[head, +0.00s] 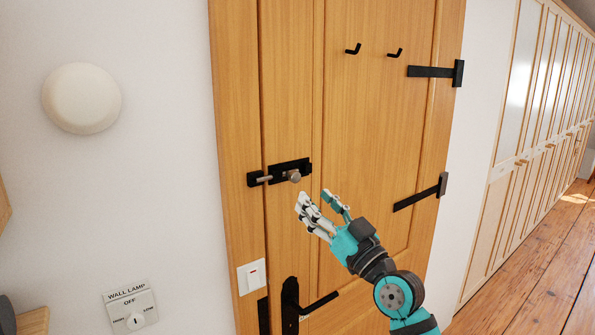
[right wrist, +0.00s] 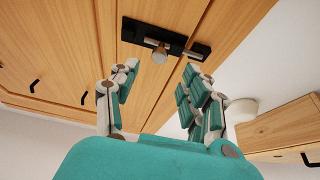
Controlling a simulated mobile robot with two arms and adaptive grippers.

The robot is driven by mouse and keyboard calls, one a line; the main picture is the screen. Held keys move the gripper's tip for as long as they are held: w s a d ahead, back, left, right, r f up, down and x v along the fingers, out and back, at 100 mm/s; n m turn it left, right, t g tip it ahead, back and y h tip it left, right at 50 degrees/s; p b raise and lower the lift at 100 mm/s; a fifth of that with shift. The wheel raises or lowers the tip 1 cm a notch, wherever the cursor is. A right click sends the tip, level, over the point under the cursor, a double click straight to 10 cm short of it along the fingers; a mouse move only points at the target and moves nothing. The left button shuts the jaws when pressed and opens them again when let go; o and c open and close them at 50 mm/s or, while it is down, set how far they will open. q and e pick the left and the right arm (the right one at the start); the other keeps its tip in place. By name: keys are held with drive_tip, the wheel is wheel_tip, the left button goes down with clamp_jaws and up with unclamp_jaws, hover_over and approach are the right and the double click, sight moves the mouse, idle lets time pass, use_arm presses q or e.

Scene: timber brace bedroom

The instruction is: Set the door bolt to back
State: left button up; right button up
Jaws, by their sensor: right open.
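The black door bolt (head: 281,166) is mounted on the wooden door. Its round metal knob (head: 294,176) sits near the plate's middle. A metal rod shows between the plate and the black keeper (head: 254,179) on the frame at left; it appears to reach the keeper. In the right wrist view, the knob (right wrist: 159,55) is above and between my fingertips, and the keeper (right wrist: 202,49) is at the right. My right gripper (head: 314,197) is open and empty, just below and right of the knob, apparently apart from it. My left gripper is not in view.
A black door handle (head: 320,304) is below the bolt, beside a white switch (head: 252,276). Black hooks (head: 353,49) and hinges (head: 432,72) are on the door's upper and right parts. A wall lamp (head: 82,98) is at left. Open floor (head: 540,260) lies at right.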

sight(297, 180)
drive_tip(key=p+x, duration=0.1)
drive_tip(key=x, duration=0.6)
drive_tip(key=shift+w+a+r+p, duration=0.1)
drive_tip(key=shift+w+p, duration=0.1)
drive_tip(key=shift+p, duration=0.1)
clamp_jaws()
